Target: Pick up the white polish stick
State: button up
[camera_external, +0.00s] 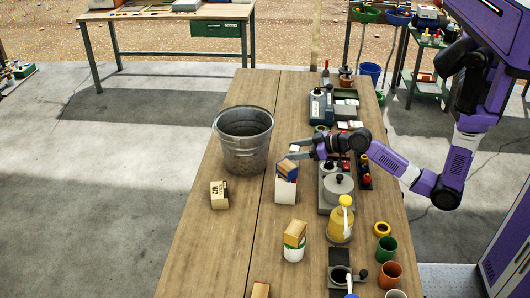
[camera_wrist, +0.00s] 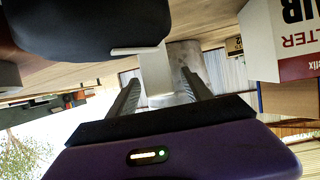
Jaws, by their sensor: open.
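My gripper (camera_external: 303,147) is open above the wooden table, between the metal bucket and the row of tools. A small white block, which looks like the white polish stick (camera_external: 294,149), shows at its fingertips. In the wrist view, a pale white bar (camera_wrist: 156,72) stands between the two open fingers of my gripper (camera_wrist: 157,92). I cannot tell whether the fingers touch it. Its lower part and what it rests on are unclear.
A metal bucket (camera_external: 244,150) stands left of my gripper. A white box (camera_external: 285,190) with a blue and tan block on top is just in front; a printed box (camera_wrist: 290,40) is close in the wrist view.

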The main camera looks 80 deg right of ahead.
grip_shut()
